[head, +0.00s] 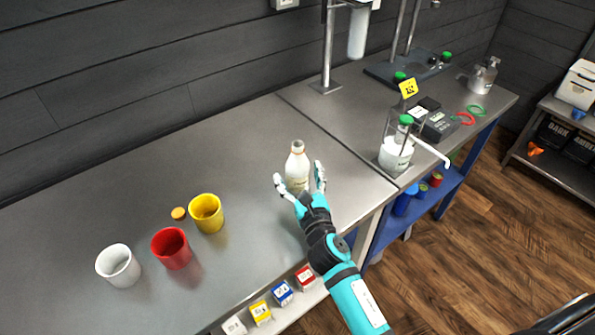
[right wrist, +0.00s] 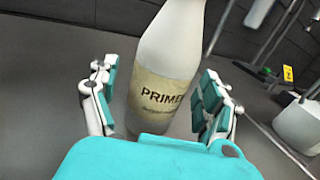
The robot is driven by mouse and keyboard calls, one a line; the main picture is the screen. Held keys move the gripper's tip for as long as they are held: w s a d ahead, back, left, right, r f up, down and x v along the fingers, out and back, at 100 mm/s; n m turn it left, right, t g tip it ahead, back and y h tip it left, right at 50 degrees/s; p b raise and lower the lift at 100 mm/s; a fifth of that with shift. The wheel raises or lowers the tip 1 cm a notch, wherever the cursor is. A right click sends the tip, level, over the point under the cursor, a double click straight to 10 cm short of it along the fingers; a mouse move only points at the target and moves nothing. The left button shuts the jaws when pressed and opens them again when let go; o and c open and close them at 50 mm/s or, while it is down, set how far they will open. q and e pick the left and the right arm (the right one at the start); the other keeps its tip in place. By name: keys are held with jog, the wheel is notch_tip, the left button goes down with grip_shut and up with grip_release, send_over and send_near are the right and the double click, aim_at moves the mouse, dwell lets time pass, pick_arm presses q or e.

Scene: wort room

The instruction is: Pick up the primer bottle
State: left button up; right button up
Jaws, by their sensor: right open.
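The primer bottle (head: 298,166) is a pale, cream bottle with a tan label, standing on the metal table (head: 120,215) in the head view. In the right wrist view the bottle (right wrist: 168,70) shows its label, reading "PRIME" with the rest cut off. My right gripper (head: 299,178) is open, with one finger on each side of the bottle. In the right wrist view its fingers (right wrist: 158,112) are spread, with a gap visible at the left side; contact at the right finger is hard to judge. The bottle's base is partly hidden by the gripper. My left gripper is not in view.
Yellow (head: 206,214), red (head: 171,248) and white (head: 118,266) cups stand at the left, with an orange-brown cap (head: 179,213) near the yellow one. A white pump container (head: 396,152) with a green top stands to the right. The table between cups and bottle is clear.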

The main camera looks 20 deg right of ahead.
aim_at(301, 172)
jog(key=shift+w, duration=0.35)
jog(key=shift+s, duration=0.1)
jog(key=shift+c, duration=0.4)
jog(key=c, duration=1.4)
jog(key=shift+o, duration=0.2)
jog(key=shift+r, duration=0.1)
jog(key=shift+r+p, duration=0.55)
jog(key=shift+r, duration=1.1)
jog(key=s+r+b, duration=0.1)
jog(key=s+b, duration=0.2)
jog(key=s, duration=1.3)
jog(key=shift+r, duration=0.3)
